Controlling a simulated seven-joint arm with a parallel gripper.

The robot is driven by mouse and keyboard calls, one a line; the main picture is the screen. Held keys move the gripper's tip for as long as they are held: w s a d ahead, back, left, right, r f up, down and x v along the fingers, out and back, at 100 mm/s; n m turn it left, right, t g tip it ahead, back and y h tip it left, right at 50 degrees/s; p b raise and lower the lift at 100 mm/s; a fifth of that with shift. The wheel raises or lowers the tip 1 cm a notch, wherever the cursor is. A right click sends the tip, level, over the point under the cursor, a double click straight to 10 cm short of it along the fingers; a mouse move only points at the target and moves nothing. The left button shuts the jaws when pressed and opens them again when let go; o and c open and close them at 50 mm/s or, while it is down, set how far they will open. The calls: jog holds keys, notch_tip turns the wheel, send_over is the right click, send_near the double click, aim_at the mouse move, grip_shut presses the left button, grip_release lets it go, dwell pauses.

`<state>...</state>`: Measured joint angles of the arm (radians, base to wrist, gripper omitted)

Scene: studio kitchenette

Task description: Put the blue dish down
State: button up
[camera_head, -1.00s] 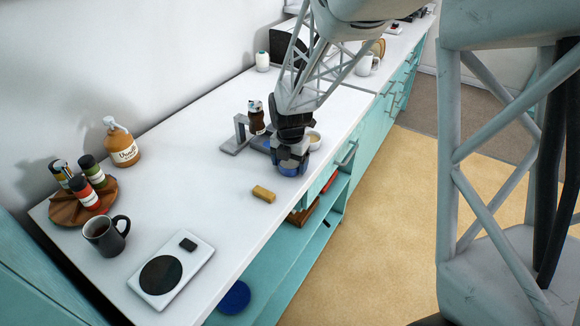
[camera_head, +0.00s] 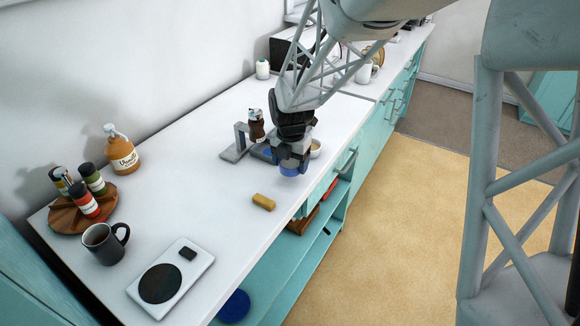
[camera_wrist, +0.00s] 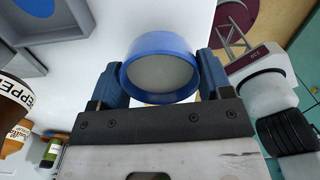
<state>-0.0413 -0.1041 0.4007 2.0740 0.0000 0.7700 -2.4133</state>
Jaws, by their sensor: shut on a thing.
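The blue dish (camera_head: 289,170) is a small round dish with a blue rim and a pale grey inside face. It is between the fingers of my gripper (camera_head: 290,163), over the white counter near its front edge. In the wrist view the dish (camera_wrist: 160,68) sits between the two blue fingers of my gripper (camera_wrist: 160,80), which are shut on its sides. I cannot tell whether its base touches the counter.
A grey stand (camera_head: 236,151), a brown bottle (camera_head: 257,127) and a pale bowl (camera_head: 315,149) are close by. A white scale (camera_head: 171,278) and dark mug (camera_head: 105,242) stand nearer. Counter left of the block is clear.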

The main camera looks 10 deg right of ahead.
jog(key=s+r, duration=0.1)
jog(key=s, duration=1.4)
jog(key=shift+d+r, duration=0.2)
jog(key=shift+d, duration=0.1)
jog(key=shift+s, duration=0.15)
jog(key=w+r+m, duration=0.3)
jog(key=w+m, duration=0.6)
jog(key=w, duration=0.5)
jog(key=w+d+r+m, duration=0.1)
jog(key=w+r+m, duration=0.2)
jog(key=w+m, duration=0.6)
jog(key=w+r+m, duration=0.3)
jog(key=w+m, duration=0.7)
jog(key=w, duration=0.9)
jog(key=shift+w+d+r, duration=0.2)
jog(key=shift+w+d, duration=0.15)
jog(key=shift+d, duration=0.05)
jog(key=shift+s, duration=0.1)
jog(key=s+f+n, duration=0.3)
jog(key=s, duration=0.5)
jog(key=s+f+n, duration=0.2)
jog(key=s+n, duration=0.1)
jog(key=s, duration=0.5)
jog(key=s+f+n, duration=0.2)
jog(key=s+f, duration=0.1)
jog(key=s, duration=0.5)
jog(key=shift+s+a+f+n, duration=0.3)
jog(key=shift+s+f+n, duration=0.05)
jog(key=shift+s+n, duration=0.05)
